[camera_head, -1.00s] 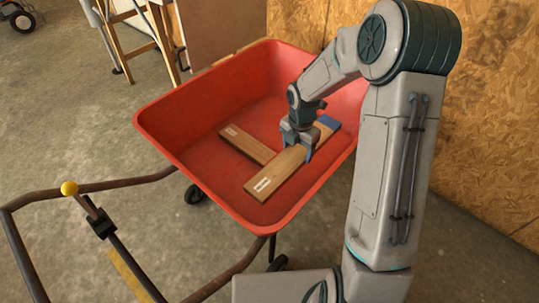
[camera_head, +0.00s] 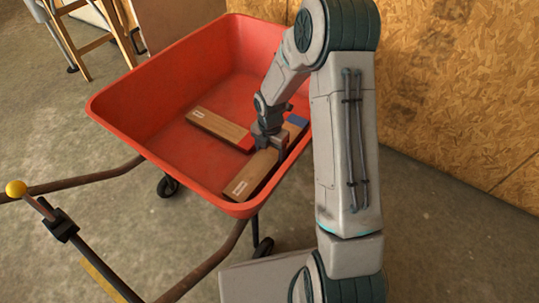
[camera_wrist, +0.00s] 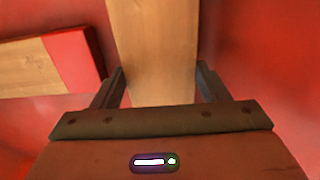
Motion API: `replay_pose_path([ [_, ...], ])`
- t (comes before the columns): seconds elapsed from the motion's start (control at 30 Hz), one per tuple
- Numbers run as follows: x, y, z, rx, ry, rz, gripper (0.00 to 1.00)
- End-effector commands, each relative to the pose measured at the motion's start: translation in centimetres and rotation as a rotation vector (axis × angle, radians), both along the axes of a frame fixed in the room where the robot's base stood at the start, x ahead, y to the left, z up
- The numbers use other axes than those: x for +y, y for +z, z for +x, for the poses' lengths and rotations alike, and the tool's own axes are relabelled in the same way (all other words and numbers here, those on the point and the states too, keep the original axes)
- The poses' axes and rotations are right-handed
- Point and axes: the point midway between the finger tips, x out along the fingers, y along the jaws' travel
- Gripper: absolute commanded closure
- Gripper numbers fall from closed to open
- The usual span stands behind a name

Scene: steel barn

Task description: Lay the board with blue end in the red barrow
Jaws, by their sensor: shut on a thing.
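The red barrow (camera_head: 130,105) stands in the middle left of the head view. The board with blue end (camera_head: 252,174) is inside the barrow, close to its right wall, with the blue end (camera_head: 297,121) at the far side. My gripper (camera_head: 268,145) is shut on this board near its middle. In the wrist view, the bare wood of the board (camera_wrist: 152,48) runs between the two fingers of my gripper (camera_wrist: 160,85); the blue end is out of that view. I cannot tell whether the board touches the barrow floor.
A board with red end (camera_head: 215,126) lies in the barrow, left of the held board; it also shows in the wrist view (camera_wrist: 45,65). The barrow's handles (camera_head: 100,178) reach left. A chipboard wall (camera_head: 450,80) stands at right, a wooden stand (camera_head: 95,30) behind.

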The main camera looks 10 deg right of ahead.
Motion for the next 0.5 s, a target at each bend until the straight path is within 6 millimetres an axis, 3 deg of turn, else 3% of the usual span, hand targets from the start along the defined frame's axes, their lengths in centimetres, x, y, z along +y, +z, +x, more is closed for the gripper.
replay_pose_path([
  [0.07, 0.0, -1.24, 0.01, 0.0, 0.0, 0.0, 0.65],
  [0.43, -0.02, -1.46, 0.05, -0.001, 0.0, 0.0, 0.65],
  [0.47, -0.01, -1.44, 0.03, -0.001, 0.0, 0.0, 0.27],
  [0.5, -0.01, -1.41, 0.03, -0.001, 0.0, 0.0, 0.16],
])
